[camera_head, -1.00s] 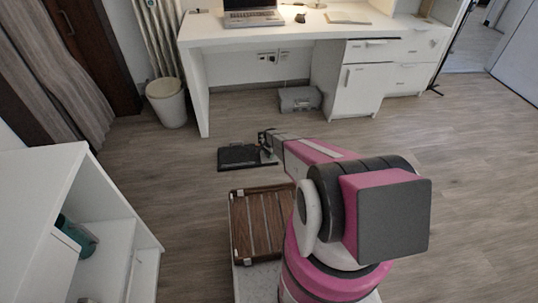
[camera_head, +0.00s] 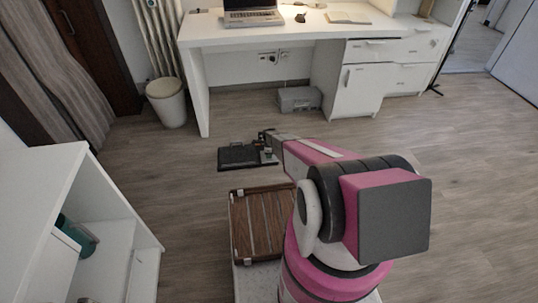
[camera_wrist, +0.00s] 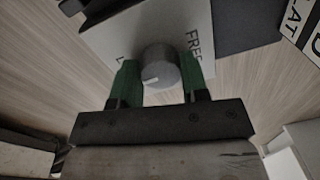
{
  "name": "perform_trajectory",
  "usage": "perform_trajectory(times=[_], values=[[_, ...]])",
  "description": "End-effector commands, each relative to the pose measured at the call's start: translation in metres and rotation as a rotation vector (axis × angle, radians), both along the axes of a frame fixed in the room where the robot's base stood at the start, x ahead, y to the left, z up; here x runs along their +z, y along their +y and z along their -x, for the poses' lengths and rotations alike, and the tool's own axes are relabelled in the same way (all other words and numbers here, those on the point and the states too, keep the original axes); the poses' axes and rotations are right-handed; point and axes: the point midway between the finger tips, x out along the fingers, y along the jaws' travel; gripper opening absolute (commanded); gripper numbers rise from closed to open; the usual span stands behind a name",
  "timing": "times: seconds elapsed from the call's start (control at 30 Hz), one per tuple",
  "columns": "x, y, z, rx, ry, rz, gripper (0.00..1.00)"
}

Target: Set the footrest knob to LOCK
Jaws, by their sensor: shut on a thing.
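The footrest (camera_head: 238,157) is a dark flat pad on the floor in the head view, with a light plate at its right end. In the wrist view, the round grey knob (camera_wrist: 158,66) stands on the light plate (camera_wrist: 110,38). FREE is printed right of the knob; only an L of the left label shows. A small white mark is on the knob's near side, between the labels. My gripper (camera_wrist: 160,76) has green fingers on both sides of the knob and is shut on it. In the head view my gripper (camera_head: 268,148) is at the footrest's right end.
A white desk (camera_head: 215,38) stands behind, with a grey box (camera_head: 299,99) under it and a bin (camera_head: 166,103) to its left. A brown slatted case (camera_head: 257,225) lies nearer, and a white shelf (camera_head: 105,210) is at left. Floor right of my arm is clear.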

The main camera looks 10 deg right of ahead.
Motion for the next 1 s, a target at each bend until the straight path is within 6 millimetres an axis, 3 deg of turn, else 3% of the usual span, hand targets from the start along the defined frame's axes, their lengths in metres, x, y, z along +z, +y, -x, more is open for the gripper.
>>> perform_trajectory(times=[0.53, 0.57, 0.63, 1.0], values=[[0.0005, 0.0002, 0.0003, -0.029, 0.000, 0.000, 0.18], [0.0005, 0.0001, 0.0003, -0.029, 0.000, 0.000, 0.44], [0.0004, 0.0001, 0.0003, -0.028, 0.000, 0.000, 0.67], [0.0026, 0.0001, 0.0004, -0.027, 0.000, 0.000, 0.67]])
